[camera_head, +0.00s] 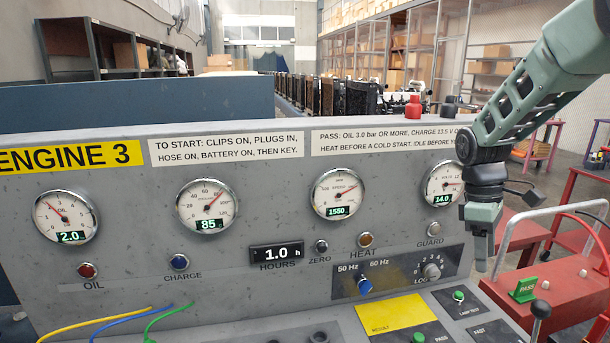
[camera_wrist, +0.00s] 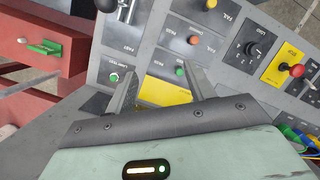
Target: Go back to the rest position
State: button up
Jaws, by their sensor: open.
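My gripper (camera_head: 482,266) hangs pointing down in front of the right part of the grey engine test panel (camera_head: 270,160), above its sloping desk. In the wrist view my gripper (camera_wrist: 162,82) has its two fingers apart with nothing between them. The yellow RESULT plate (camera_head: 397,313) lies on the desk to the left of the gripper in the head view. In the wrist view, part of a yellow plate (camera_wrist: 168,93) shows beyond the fingers. My gripper overlaps the panel in the picture; no contact is visible.
Gauges read oil 2.0 (camera_head: 66,218), 85 (camera_head: 207,207), 1550 (camera_head: 338,194) and 14.0 (camera_head: 443,184). The hours display (camera_head: 276,254) reads 1.0. A red bench (camera_head: 555,290) with a green PASS tag (camera_head: 523,289) stands right. Coloured wires (camera_head: 120,318) lie at lower left.

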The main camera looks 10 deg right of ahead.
jog(key=s+a+f+t+b, duration=0.1)
jog(key=s+a, duration=0.3)
jog(key=a, duration=0.9)
jog(key=s+a+f+t+y+b, duration=0.1)
jog(key=s+a+f+b, duration=0.2)
jog(key=s+a, duration=1.1)
jog(key=s, duration=0.4)
jog(key=shift+s+a+f+t+y, duration=0.25)
jog(key=shift+a+f+t+y, duration=0.05)
jog(key=shift+t+y, duration=0.1)
